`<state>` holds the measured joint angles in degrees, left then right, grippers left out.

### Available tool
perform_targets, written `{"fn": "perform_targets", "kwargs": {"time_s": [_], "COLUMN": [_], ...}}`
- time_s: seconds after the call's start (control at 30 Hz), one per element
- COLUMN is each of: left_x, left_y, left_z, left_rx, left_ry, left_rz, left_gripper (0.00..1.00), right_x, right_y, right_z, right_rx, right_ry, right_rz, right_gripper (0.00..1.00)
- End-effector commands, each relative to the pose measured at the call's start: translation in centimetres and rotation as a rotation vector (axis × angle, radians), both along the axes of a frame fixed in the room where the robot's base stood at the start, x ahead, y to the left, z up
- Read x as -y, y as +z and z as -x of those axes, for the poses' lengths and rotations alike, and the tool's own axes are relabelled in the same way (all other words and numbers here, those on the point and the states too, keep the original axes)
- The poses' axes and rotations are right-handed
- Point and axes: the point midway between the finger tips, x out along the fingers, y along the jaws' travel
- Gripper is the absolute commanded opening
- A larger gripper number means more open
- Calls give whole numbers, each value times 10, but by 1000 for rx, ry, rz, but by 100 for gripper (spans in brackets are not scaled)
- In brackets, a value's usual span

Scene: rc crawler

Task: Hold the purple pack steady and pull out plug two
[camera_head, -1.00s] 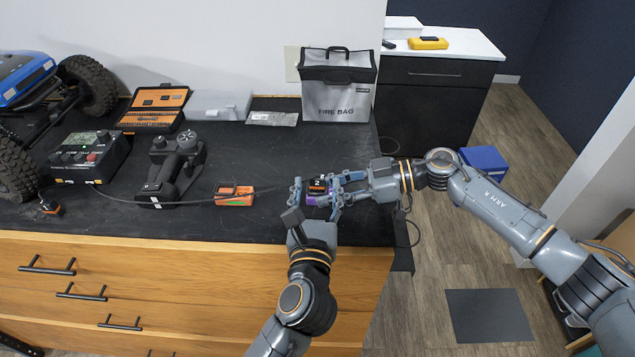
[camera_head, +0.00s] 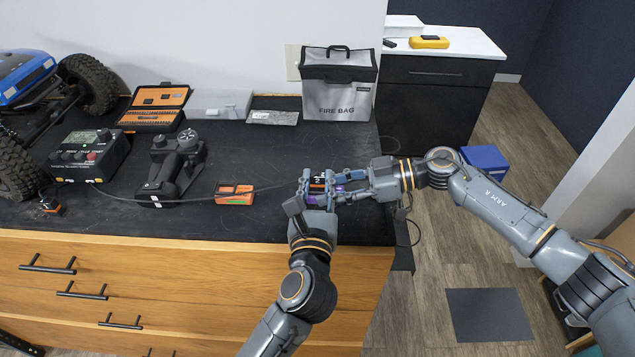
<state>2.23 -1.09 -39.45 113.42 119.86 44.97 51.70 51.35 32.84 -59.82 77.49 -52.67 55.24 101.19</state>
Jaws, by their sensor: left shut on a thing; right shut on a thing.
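The purple pack (camera_head: 341,188) lies near the right end of the black worktop and is mostly hidden by both grippers. A black and orange plug (camera_head: 317,183) with a light mark sits against its left part. My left gripper (camera_head: 318,187) comes from the front edge and is shut on the plug, its fingers on either side. My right gripper (camera_head: 345,186) reaches in from the right and is shut on the purple pack. Whether plug and pack are still joined cannot be seen.
A black controller (camera_head: 174,168), a charger (camera_head: 90,155) and a loose orange-tipped plug (camera_head: 50,207) are further left. A fire bag (camera_head: 337,88) stands behind. The worktop's right edge is close to my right gripper.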

Motion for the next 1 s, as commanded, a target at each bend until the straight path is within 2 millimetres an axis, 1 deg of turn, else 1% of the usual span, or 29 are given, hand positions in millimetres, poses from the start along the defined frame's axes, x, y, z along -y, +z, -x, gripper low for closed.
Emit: {"fn": "perform_targets", "kwargs": {"time_s": [0.17, 0.3, 0.4, 0.5, 0.63, 0.87, 0.9, 0.97, 1.0], "left_x": [0, 0, 0, 0, 0, 0, 0, 0, 0], "left_y": [32, 61, 78, 90, 97, 97, 97, 97, 97], "left_z": [0, 0, 0, 0, 0, 0, 0, 0, 0], "left_rx": [8, 8, 6, 5, 3, 2, 2, 2, 2], "left_ry": [0, 0, -1, 0, -1, -1, -1, -1, -1], "left_rz": [7, 7, 5, 4, 2, 1, 1, 1, 1], "left_gripper": [10, 10, 10, 10, 10, 10, 10, 10, 10], "right_x": [0, 0, 0, 0, 0, 0, 0, 0, 0], "right_y": [0, 0, 0, 0, 0, 0, 0, 0, 0], "right_z": [0, 0, 0, 0, 0, 0, 0, 0, 0], "right_rx": [0, 0, 0, 0, 0, 0, 0, 0, 0], "right_ry": [0, 0, 0, 0, 0, 0, 0, 0, 0], "right_rz": [1, 1, 1, 1, 1, 1, 1, 1, 1], "right_gripper": [18, 18, 18, 18, 18, 18, 41, 54, 62]}}
